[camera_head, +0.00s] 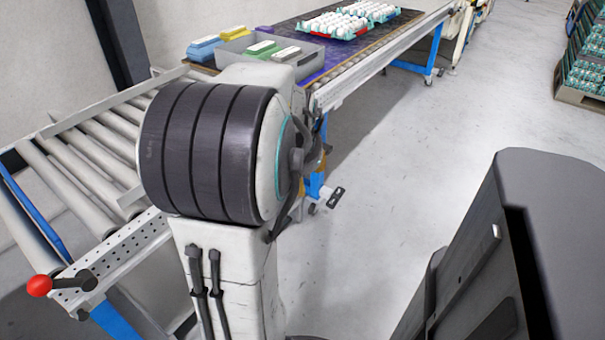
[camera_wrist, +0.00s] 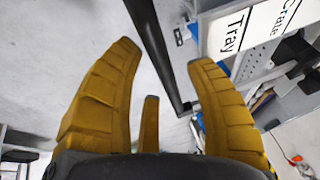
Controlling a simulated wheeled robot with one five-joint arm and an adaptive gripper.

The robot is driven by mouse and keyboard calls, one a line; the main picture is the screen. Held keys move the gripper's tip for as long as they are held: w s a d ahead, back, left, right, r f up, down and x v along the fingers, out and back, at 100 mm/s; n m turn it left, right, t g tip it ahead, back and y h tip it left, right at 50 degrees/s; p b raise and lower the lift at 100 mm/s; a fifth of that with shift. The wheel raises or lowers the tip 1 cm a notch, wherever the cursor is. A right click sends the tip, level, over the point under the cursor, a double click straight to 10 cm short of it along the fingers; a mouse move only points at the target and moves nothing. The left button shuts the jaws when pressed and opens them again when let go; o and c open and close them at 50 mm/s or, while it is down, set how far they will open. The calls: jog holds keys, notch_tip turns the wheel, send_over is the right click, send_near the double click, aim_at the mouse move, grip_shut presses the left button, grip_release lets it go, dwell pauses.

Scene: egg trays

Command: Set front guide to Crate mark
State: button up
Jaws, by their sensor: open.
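White labels reading "Crate" (camera_wrist: 287,14) and "Tray" (camera_wrist: 232,38) sit at the upper right, beyond the right finger. In the head view my arm hides most of my gripper.
In the head view a roller conveyor (camera_head: 103,146) runs behind my arm, with a red knob (camera_head: 39,286) at its near left corner. A grey crate (camera_head: 306,62) and an egg tray (camera_head: 341,33) stand farther along.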

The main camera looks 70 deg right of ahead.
jog(key=shift+o, duration=0.2)
grip_shut()
dwell(0.3)
